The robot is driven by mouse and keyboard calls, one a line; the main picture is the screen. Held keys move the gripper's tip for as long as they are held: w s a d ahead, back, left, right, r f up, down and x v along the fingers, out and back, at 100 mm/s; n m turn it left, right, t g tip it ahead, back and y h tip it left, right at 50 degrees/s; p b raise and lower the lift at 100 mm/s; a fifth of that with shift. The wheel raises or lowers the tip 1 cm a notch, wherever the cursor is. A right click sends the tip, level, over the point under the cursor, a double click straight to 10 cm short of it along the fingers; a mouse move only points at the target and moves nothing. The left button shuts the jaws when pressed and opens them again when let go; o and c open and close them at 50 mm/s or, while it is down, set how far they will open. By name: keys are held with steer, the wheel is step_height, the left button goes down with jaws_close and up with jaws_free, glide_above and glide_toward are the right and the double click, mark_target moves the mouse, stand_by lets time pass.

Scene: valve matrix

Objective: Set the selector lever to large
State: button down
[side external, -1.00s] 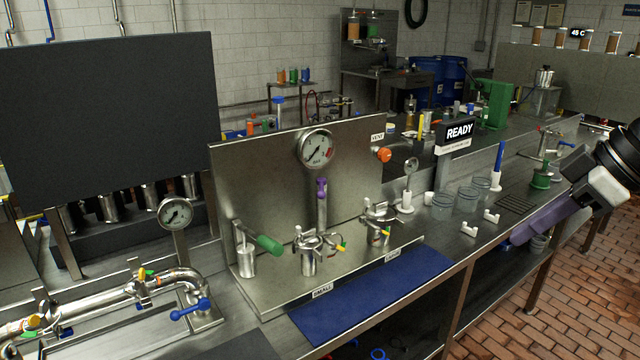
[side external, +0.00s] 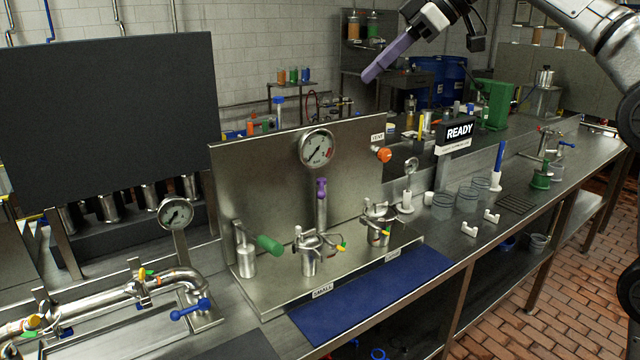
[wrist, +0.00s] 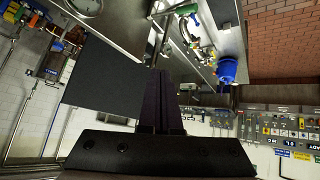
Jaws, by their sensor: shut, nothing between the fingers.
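The lever with the purple grip (side external: 321,188) stands upright on a steel post at the middle of the steel panel, in the side external view; I take it for the selector. A small steel pot (side external: 309,258) stands behind the SMALL label (side external: 322,291). Another pot (side external: 378,222) stands to the right, near a second label (side external: 392,255) too small to read surely. My gripper (side external: 371,76) is shut and empty, high above and behind the panel's right end, well apart from the lever. Its dark fingers (wrist: 160,75) are together in the wrist view.
A lever with a green handle (side external: 269,245) is at the panel's left, an orange VENT knob (side external: 384,155) at its right edge. A gauge (side external: 317,148) tops the panel. A blue mat (side external: 370,295) lies clear in front. Glass beakers (side external: 468,198) stand right.

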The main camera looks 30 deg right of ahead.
steer(key=w+d+f+n+y, duration=0.1)
steer(key=w+f, duration=0.2)
steer(key=w, duration=0.3)
steer(key=w+d+f+n, duration=0.1)
steer(key=w+f, duration=0.2)
steer(key=w, duration=0.2)
steer(key=m+g, duration=0.1)
steer(key=g, duration=0.1)
glide_above(320, 190)
steer(key=s+d, duration=0.2)
steer(key=d, duration=0.1)
step_height(320, 190, down, 15)
steer(key=shift+w+a, duration=0.25)
steer(key=shift+w+a+f, duration=0.3)
steer(key=shift+a+f, duration=0.1)
steer(key=shift+f, duration=0.95)
steer(key=shift+w+a+f, duration=0.25)
steer(key=shift+a+f, duration=0.15)
steer(key=shift+f, duration=0.95)
steer(key=shift+w+a+f, duration=0.3)
steer(key=shift+a+f, duration=0.1)
steer(key=shift+f, duration=0.95)
